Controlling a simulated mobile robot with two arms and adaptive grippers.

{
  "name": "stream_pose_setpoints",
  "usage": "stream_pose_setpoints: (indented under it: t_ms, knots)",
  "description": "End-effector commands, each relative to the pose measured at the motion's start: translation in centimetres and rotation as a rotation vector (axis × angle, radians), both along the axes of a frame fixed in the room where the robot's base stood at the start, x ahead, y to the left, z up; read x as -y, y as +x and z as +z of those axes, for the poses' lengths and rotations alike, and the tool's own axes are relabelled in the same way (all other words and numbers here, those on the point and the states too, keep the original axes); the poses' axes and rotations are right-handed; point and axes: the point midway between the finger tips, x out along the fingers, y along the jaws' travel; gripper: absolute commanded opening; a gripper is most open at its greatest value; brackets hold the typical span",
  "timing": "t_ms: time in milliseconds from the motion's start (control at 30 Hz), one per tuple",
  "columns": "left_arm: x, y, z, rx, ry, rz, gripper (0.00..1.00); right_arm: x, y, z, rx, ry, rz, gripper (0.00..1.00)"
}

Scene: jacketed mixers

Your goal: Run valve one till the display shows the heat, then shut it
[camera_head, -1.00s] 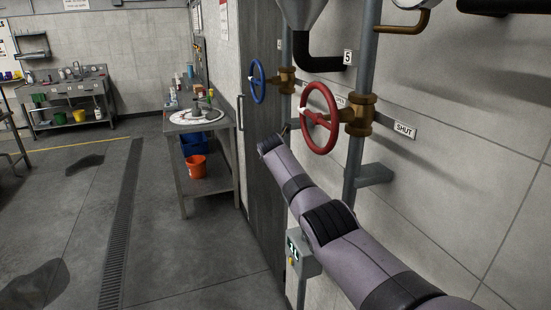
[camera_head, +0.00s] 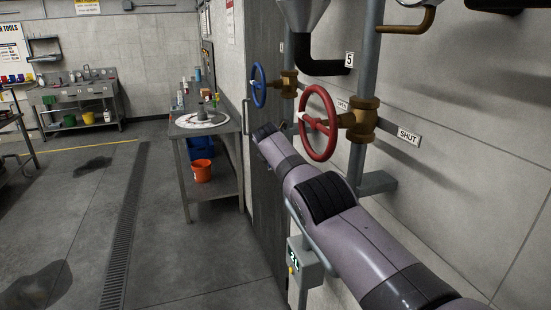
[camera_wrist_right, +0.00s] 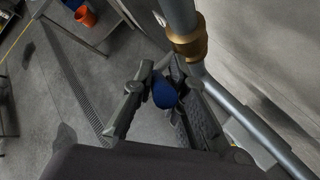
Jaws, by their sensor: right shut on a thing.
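In the right wrist view my right gripper (camera_wrist_right: 157,100) is closed around a blue grip (camera_wrist_right: 164,93), just below a brass fitting (camera_wrist_right: 188,45) on a grey pipe. I cannot tell which valve the grip belongs to. In the head view my right arm reaches forward, and its gripper is hidden beyond the forearm. A red handwheel (camera_head: 320,155) on a brass valve (camera_head: 362,120) stands above the arm. A blue handwheel (camera_head: 257,94) is further back. A small box with a lit green display (camera_head: 294,284) is below the arm; its figures are too small to read surely. My left gripper is out of view.
A SHUT plate (camera_head: 408,136) and a number 5 plate (camera_head: 349,60) are by the red valve. A steel table (camera_head: 186,130) stands beyond, with an orange bucket (camera_head: 202,171) on its lower shelf. The floor at left is mostly clear.

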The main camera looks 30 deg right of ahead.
Motion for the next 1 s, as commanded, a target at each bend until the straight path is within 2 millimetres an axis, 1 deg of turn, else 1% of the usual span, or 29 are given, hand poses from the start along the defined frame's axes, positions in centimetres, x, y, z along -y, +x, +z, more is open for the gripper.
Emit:
stream_pose_setpoints:
  t_ms: [367, 400, 667, 700, 1000]
  knots:
    - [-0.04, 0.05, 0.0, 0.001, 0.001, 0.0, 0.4, -0.09, 0.08, 0.15, 0.002, -0.001, 0.002, 0.0]
    - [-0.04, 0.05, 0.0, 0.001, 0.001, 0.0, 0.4, -0.08, 0.08, 0.14, 0.002, -0.001, 0.002, 0.15]
    - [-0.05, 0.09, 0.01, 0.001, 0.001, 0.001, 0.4, -0.06, 0.05, 0.08, 0.0, -0.001, 0.001, 0.33]
    - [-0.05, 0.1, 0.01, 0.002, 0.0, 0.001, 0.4, -0.06, 0.04, 0.06, 0.0, -0.001, 0.001, 0.34]
    - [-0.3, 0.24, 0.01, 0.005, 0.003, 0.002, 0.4, -0.04, 0.01, 0.03, 0.0, 0.0, 0.0, 0.34]
